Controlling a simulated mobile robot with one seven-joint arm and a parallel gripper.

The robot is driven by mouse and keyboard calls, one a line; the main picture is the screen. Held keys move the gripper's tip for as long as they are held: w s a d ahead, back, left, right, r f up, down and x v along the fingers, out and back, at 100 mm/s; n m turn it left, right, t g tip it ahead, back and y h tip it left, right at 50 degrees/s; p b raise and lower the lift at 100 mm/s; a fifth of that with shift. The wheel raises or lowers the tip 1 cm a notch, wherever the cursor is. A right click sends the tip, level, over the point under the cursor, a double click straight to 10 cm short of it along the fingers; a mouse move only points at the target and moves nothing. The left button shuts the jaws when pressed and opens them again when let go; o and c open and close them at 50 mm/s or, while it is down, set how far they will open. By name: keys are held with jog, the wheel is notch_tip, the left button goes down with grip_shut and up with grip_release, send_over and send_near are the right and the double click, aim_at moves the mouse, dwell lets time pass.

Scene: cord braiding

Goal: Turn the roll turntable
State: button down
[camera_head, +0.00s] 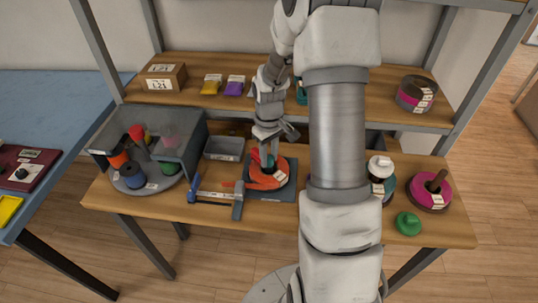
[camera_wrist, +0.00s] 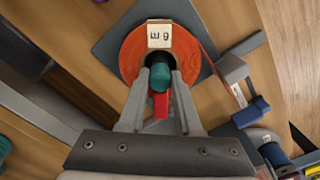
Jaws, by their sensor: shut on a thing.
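An orange roll (camera_head: 268,178) with a white label lies on a dark square base (camera_head: 263,196) on the workbench. I take this to be the roll turntable. In the wrist view the orange roll (camera_wrist: 133,55) has a dark centre with a teal knob (camera_wrist: 160,77) and a red piece (camera_wrist: 161,106) beside it. My gripper (camera_head: 267,148) reaches down to the roll's centre. In the wrist view its fingertips (camera_wrist: 161,72) are on both sides of the teal knob, shut on it. The fingers partly hide the roll's near side.
A blue-and-grey clamp-like tool (camera_head: 217,197) lies left of the base, close to it. A clear-covered case (camera_head: 190,137) with spools stands farther left, beside a grey tray (camera_head: 224,148). A magenta roll (camera_head: 430,191) and a green knob (camera_head: 408,223) are at right. A shelf (camera_head: 209,101) runs behind.

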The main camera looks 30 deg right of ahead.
jog(key=shift+r+n+p, duration=0.1)
jog(key=shift+n+p, duration=0.45)
jog(key=shift+n, duration=1.35)
jog(key=shift+n+p, duration=0.95)
jog(key=shift+n, duration=1.15)
jog(key=shift+n+p, duration=1.05)
jog(key=shift+n, duration=0.95)
jog(key=shift+n+p, duration=1.4)
jog(key=shift+n, duration=0.7)
jog(key=shift+n+p, duration=2)
jog(key=shift+n, duration=0.9)
jog(key=shift+n+p, duration=1.55)
jog(key=shift+n, duration=0.65)
jog(key=shift+n+p, duration=0.3)
jog(key=shift+n, duration=0.2)
jog(key=c, duration=0.6)
grip_release()
